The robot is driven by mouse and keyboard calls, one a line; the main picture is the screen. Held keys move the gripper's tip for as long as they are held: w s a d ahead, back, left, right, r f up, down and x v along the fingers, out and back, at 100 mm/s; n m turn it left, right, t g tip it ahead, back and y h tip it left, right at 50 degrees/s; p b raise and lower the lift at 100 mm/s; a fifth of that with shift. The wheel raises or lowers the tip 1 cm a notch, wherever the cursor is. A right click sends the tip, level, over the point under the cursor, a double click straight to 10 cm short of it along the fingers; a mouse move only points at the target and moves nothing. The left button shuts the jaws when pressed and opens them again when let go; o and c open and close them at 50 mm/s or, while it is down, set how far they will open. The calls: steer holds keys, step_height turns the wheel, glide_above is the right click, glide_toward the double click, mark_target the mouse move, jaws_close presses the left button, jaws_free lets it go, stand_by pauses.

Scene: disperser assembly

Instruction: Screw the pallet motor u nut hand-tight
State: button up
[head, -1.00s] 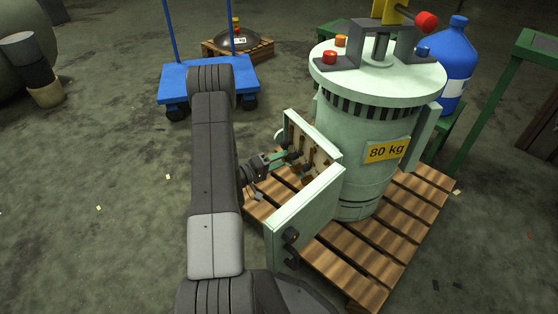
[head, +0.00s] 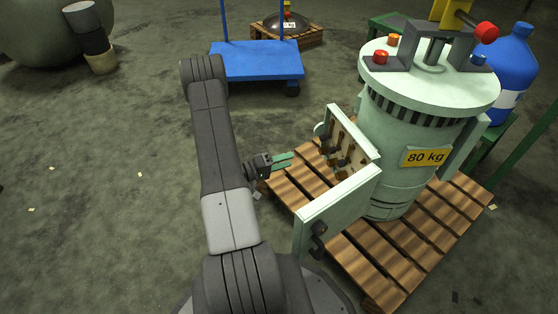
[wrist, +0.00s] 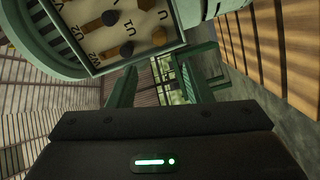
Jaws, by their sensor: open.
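The pale green motor (head: 415,130) stands upright on a wooden pallet (head: 345,260) with its terminal box open. Inside, the light terminal board (head: 347,143) carries brass bars and dark nuts. In the wrist view the board (wrist: 100,68) shows at the top with U, V and W markings.
The box's open door (head: 338,210) juts out in front of the board. A blue cart (head: 258,62) stands at the back. A blue bottle (head: 512,70) is behind the motor on the right.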

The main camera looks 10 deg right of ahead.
mark_target(324, 150)
steer(key=shift+s+a, duration=0.1)
steer(key=shift+a, duration=0.85)
steer(key=w+d+b, duration=0.1)
steer(key=d+b, duration=0.2)
steer(key=d, duration=1)
steer(key=shift+w+d, duration=0.35)
steer(key=shift+w, duration=0.05)
